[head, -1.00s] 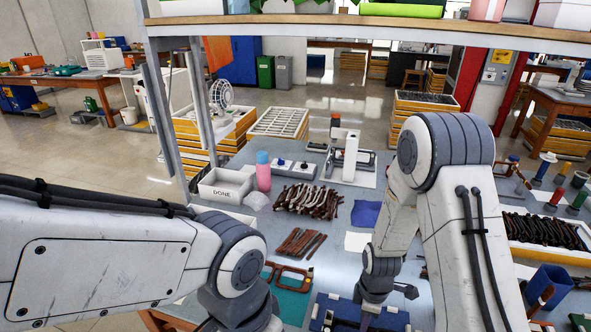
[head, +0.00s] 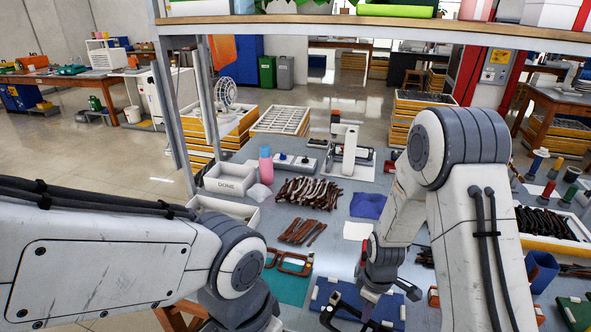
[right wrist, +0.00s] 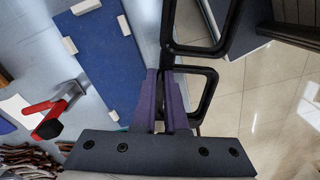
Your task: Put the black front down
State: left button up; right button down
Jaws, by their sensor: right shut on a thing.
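The black front (right wrist: 211,88) shows in the right wrist view as two dark rim loops. My right gripper (right wrist: 166,76) is shut on it, with its purple fingers at the inner part of the front. In this view the front is beside the blue pad (right wrist: 105,70); I cannot tell whether it touches anything below. In the head view the blue pad (head: 350,297), with white blocks on it, lies at the bottom beneath my right wrist, and a dark rim (head: 328,318) shows at its left edge. My left arm comes in from the left, but its gripper is out of view.
A brown-orange front (head: 292,264) lies on a teal mat (head: 290,290). Brown temples (head: 302,231) lie behind it. A white DONE box (head: 230,179) stands back left. A red-handled tool (right wrist: 50,115) is left of the blue pad. Floor shows past the table edge.

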notch_tip(320, 180, up, 5)
jog(key=w+m, duration=0.3)
jog(key=m, duration=0.7)
jog(key=s+f, duration=0.1)
jog(key=f, duration=0.1)
jog(key=s+f, duration=0.2)
jog(key=shift+s+d, duration=0.3)
jog(key=shift+d, duration=0.1)
